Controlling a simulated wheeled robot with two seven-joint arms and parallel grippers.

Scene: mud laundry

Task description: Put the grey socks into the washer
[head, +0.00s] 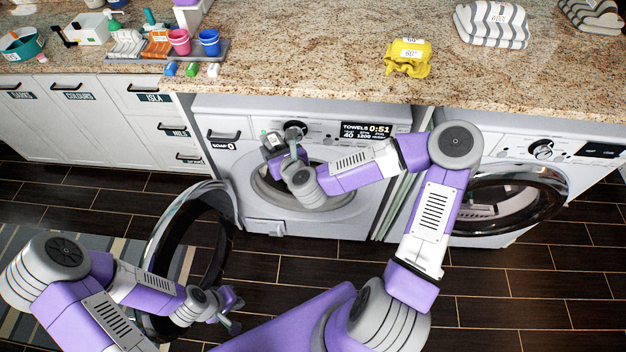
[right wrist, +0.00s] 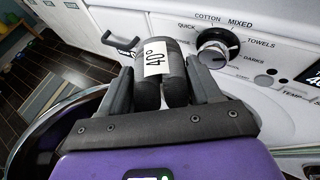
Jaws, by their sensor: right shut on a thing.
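The grey socks are a dark rolled pair with a white 40° label (right wrist: 165,80), clamped between the two fingers of my right gripper (right wrist: 160,68) in the right wrist view. In the head view my right gripper (head: 274,146) holds the socks (head: 271,140) in front of the middle washer's (head: 365,205) panel, above its round opening. That washer's door (head: 172,235) is swung open to the left. Its dial (right wrist: 217,48) is just right of the socks in the wrist view. My left gripper (head: 232,313) is low, by the open door; its jaw state is unclear.
A second washer (head: 590,165) at the right has its door (head: 515,200) ajar. The granite counter (head: 310,50) above carries yellow cloth (head: 408,58), striped towels (head: 492,25) and pink and blue cups (head: 208,41). The dark floor (head: 520,290) is clear at the right.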

